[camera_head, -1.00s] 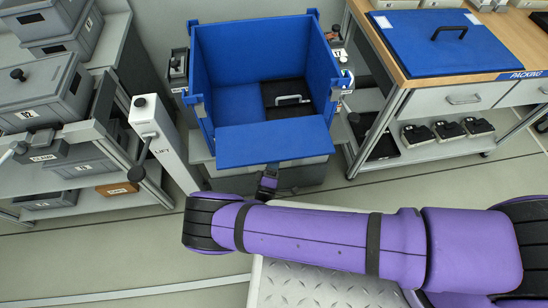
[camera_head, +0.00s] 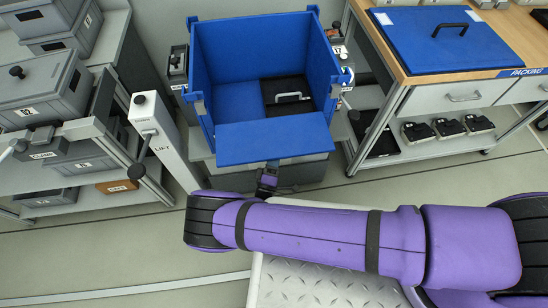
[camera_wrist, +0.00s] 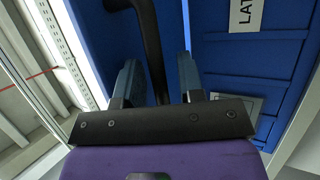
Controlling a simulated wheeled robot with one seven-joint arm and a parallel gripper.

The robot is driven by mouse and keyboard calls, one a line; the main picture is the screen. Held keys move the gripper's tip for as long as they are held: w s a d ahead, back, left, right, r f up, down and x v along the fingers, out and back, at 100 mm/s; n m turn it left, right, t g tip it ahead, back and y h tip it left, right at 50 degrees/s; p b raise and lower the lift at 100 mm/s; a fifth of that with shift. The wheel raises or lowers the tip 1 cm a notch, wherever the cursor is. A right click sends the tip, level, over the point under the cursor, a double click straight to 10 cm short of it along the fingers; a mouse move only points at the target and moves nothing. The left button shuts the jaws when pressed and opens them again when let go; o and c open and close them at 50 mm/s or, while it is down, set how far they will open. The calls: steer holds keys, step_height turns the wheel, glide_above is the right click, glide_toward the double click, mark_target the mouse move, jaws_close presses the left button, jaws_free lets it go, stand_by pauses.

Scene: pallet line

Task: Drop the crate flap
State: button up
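The blue crate (camera_head: 200,75) stands at centre with its open top towards me. Its front flap (camera_head: 272,138) hangs outwards and slopes towards me, no longer upright in line with the side walls. My gripper (camera_head: 267,178) is just below the flap's outer edge, and its fingers are mostly hidden in the head view. In the wrist view a black curved handle (camera_wrist: 148,35) on the blue panel (camera_wrist: 215,60) passes between the two fingers of my gripper (camera_wrist: 158,75). The fingers stand apart, with a gap beside the handle, so I see no clear grip.
A black case with a light handle (camera_head: 289,97) lies inside the crate. A LIFT post (camera_head: 160,140) stands close at left, beside a shelf with grey bins (camera_head: 40,90). The packing bench (camera_head: 400,90) with a blue lid (camera_head: 440,40) is at right.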

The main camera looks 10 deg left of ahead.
steer(key=s+a, duration=0.2)
steer(key=s, duration=1)
steer(key=shift+s+f, duration=0.2)
steer(key=shift+s, duration=0.2)
